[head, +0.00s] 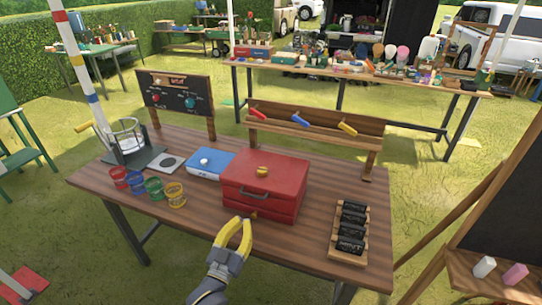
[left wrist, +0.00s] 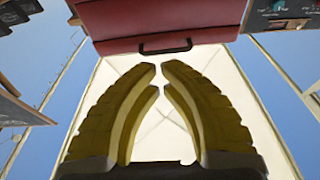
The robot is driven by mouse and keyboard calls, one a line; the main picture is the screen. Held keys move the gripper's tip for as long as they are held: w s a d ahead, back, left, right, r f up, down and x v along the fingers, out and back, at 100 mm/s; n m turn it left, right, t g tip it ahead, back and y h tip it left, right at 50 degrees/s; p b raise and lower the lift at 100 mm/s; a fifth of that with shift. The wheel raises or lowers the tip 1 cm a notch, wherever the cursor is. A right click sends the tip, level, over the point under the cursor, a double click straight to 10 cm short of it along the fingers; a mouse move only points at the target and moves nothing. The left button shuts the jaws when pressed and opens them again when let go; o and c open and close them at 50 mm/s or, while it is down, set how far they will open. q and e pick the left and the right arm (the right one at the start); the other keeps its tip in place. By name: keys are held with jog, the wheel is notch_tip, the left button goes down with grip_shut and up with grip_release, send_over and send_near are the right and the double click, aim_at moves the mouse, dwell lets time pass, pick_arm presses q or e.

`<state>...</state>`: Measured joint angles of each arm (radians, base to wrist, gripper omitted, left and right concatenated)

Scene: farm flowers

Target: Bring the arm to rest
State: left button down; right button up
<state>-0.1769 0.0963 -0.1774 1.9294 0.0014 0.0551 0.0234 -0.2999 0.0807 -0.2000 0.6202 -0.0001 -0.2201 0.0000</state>
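My left gripper (head: 243,221), with yellow fingers, is at the front edge of the wooden table, just in front of the red toolbox (head: 279,182). In the left wrist view the two fingers (left wrist: 160,70) curve toward each other with a narrow gap between their tips. Nothing is between them. The red toolbox's front and dark handle (left wrist: 166,47) show beyond the tips in that view. The toolbox is closed, with a small yellow object (head: 262,172) on its lid. My right gripper is not in view.
A blue box (head: 211,165) and several coloured cups (head: 154,188) stand left of the toolbox. A rack of black cylinders (head: 349,232) is to its right. A wooden stand (head: 318,130) is behind. A chalkboard easel (head: 500,215) stands at right. Grass is open in front.

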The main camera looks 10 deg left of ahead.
pick_arm(q)
jog(key=s+a+f+m+g+y, duration=0.35)
jog(key=s+a+f+g, duration=0.3)
jog(key=s+f, duration=0.4)
jog(key=s+a+m+g+y, duration=0.1)
jog(key=s+a+g+y, duration=0.25)
jog(key=s, duration=0.45)
jog(key=s+a+g+y, duration=0.25)
jog(key=s+a, duration=0.25)
jog(key=s, duration=0.3)
jog(key=s+d+f+g+h, duration=0.1)
jog(key=d+f+h, duration=0.15)
jog(key=f, duration=1.35)
jog(key=s+d+f+g+h, duration=0.1)
jog(key=d+f+g, duration=0.15)
jog(key=f, duration=1.25)
jog(key=s+f+n+g+h, duration=0.1)
jog(key=s+f+n+g, duration=0.1)
jog(key=s+f, duration=1.9)
jog(key=shift+s+d+f+n+g+h, duration=0.15)
jog(key=shift+s+d+n+g+h, duration=0.2)
jog(key=shift+s+n, duration=0.3)
